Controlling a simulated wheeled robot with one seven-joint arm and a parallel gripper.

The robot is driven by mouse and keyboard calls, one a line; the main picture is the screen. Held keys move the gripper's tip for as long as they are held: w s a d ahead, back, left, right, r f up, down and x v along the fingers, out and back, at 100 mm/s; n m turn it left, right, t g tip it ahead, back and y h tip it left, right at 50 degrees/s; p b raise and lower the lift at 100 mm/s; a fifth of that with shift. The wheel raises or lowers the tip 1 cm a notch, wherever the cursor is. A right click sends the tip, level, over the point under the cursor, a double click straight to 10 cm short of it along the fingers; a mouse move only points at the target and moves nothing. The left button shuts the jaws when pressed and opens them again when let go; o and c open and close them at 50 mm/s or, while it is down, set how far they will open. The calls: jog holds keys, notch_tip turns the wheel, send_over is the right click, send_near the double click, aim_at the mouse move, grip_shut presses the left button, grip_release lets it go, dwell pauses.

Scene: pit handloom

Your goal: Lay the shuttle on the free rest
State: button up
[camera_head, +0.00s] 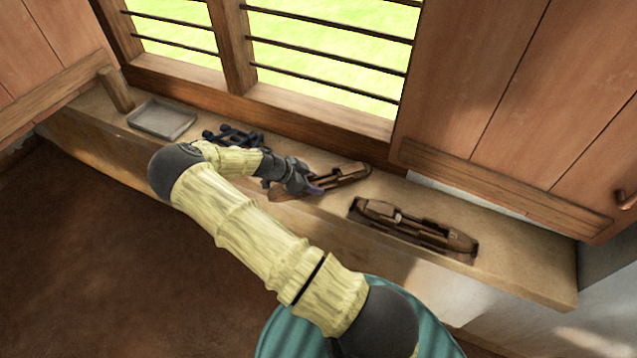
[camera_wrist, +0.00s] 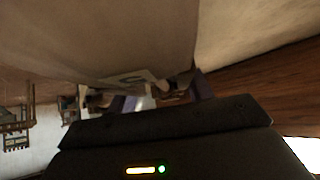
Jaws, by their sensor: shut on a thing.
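My gripper (camera_head: 314,187) is shut on a brown wooden shuttle (camera_head: 346,177) over the window ledge. The shuttle lies slantwise, its right end toward the window wall; my gripper covers part of its left half. I cannot tell whether it touches the ledge. In the wrist view, the purple fingers of my gripper (camera_wrist: 160,95) are on either side of the shuttle (camera_wrist: 140,78), which is mostly hidden by the gripper body. A dark stand with knobbed prongs (camera_head: 233,136), possibly a rest, is left of my gripper and partly behind my arm. No shuttle shows on it.
A second wooden shuttle (camera_head: 415,228) lies in a dark holder at the right of the ledge. A grey metal tray (camera_head: 161,119) is at the left, beside a wooden post (camera_head: 116,90). The barred window and shutters close off the back. The ledge (camera_head: 520,271) is bare at far right.

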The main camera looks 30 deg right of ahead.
jog(key=shift+w+r+n+t+p, duration=0.5)
jog(key=shift+r+n+t+p, duration=1.05)
jog(key=shift+r, duration=7.95)
jog(key=a+r+n+t+y+p, duration=0.3)
jog(key=a+n+p, duration=0.3)
jog(key=n+p, duration=0.2)
jog(key=s+a+r+n+t+y+p, duration=0.1)
jog(key=a+r+n+t+y+p, duration=0.3)
jog(key=n+p, duration=0.4)
jog(key=a+r+y+p, duration=0.1)
jog(key=a+y+p, duration=0.1)
jog(key=p, duration=0.2)
jog(key=shift+s+a+r+p, duration=0.15)
jog(key=shift+a+r+p, duration=0.1)
jog(key=shift+p, duration=0.15)
